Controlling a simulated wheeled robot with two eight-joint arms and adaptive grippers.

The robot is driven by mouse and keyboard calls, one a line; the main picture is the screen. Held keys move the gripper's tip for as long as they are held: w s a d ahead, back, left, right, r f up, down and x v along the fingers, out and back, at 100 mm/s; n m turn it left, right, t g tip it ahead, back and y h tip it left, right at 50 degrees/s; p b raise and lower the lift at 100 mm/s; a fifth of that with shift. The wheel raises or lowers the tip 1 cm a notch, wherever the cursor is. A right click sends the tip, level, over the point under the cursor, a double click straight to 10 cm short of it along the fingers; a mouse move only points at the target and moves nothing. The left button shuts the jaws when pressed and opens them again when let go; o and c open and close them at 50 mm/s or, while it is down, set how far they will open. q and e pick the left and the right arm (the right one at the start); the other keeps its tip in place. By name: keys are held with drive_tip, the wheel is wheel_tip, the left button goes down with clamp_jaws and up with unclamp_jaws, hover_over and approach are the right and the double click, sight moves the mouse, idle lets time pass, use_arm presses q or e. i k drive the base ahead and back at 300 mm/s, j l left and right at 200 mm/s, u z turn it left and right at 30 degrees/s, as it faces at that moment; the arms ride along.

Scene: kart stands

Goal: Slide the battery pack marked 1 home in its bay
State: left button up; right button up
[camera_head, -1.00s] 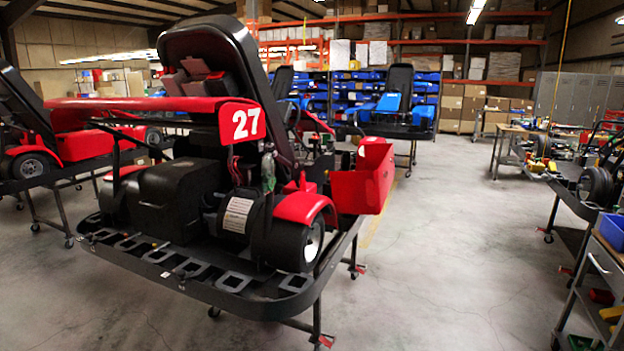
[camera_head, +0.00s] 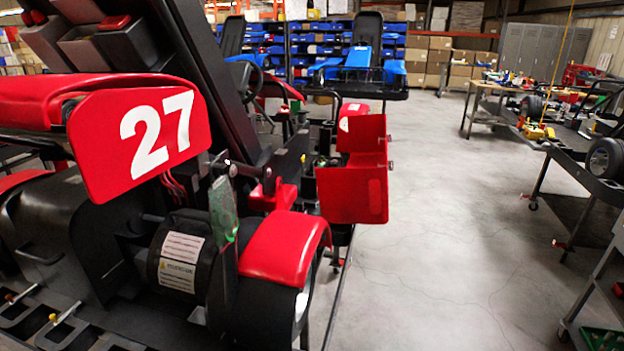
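A red and black kart (camera_head: 145,139) marked 27 stands on a dark stand and fills the left half of the head view. Behind its rear bodywork is a dark unit with white labels (camera_head: 181,262). On the kart's right side a red side panel (camera_head: 352,185) sticks out; dark parts lie beside it. I cannot make out a battery pack marked 1 or its bay. Neither of my grippers shows in the head view.
A clear concrete floor (camera_head: 440,240) runs along the kart's right side. A blue kart (camera_head: 360,62) stands behind.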

sight(309, 186)
drive_tip(key=i+l+u, duration=0.15)
drive_tip(key=l, duration=0.25)
drive_tip(key=i+l+u, duration=0.1)
drive_tip(key=l, duration=0.3)
drive_tip(key=i+l+u, duration=0.15)
drive_tip(key=l, duration=0.25)
drive_tip(key=k, duration=0.05)
